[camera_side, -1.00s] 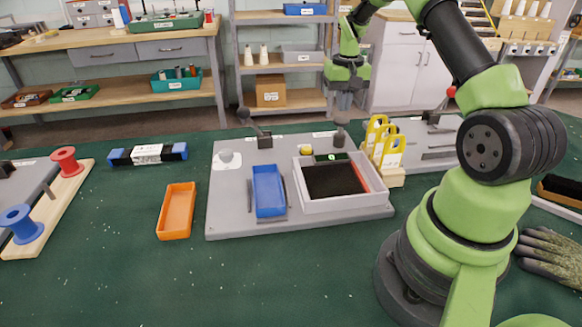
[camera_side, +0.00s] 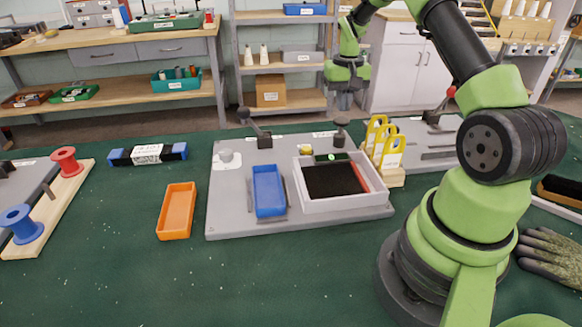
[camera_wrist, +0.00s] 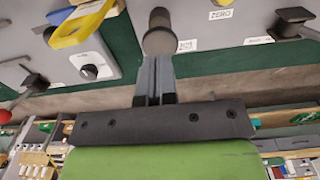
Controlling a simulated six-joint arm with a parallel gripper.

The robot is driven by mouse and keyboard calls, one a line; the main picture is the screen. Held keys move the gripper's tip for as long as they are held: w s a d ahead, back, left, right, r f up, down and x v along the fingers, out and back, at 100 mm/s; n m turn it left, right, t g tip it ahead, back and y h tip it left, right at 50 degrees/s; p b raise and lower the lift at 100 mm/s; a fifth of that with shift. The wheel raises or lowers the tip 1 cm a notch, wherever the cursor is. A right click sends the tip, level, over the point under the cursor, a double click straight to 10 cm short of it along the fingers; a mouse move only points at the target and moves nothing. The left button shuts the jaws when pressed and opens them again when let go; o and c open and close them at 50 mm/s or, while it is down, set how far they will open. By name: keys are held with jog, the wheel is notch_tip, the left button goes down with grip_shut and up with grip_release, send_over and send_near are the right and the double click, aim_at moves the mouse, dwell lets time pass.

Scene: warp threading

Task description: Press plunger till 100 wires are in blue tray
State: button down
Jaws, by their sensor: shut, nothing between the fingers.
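The plunger (camera_side: 341,123) has a dark round knob and stands at the back of the grey board, behind the grey box. My gripper (camera_side: 345,108) is shut and points down just above the knob. In the wrist view, the shut fingertips (camera_wrist: 157,58) meet the plunger knob (camera_wrist: 160,38) in the picture; whether they touch it I cannot tell. The blue tray (camera_side: 268,190) lies on the board left of the box, and no wires show in it. A small display (camera_side: 332,157) on the box glows green, too small to read.
The grey-white box (camera_side: 340,202) has a dark interior. Yellow-handled tools (camera_side: 388,150) stand to the right. An orange tray (camera_side: 177,210) lies left of the board.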

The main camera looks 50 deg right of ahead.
aim_at(342, 119)
jog(key=shift+f, duration=0.1)
jog(key=shift+f, duration=2.05)
jog(key=shift+r, duration=2.15)
jog(key=shift+f, duration=2.1)
jog(key=shift+r, duration=2.1)
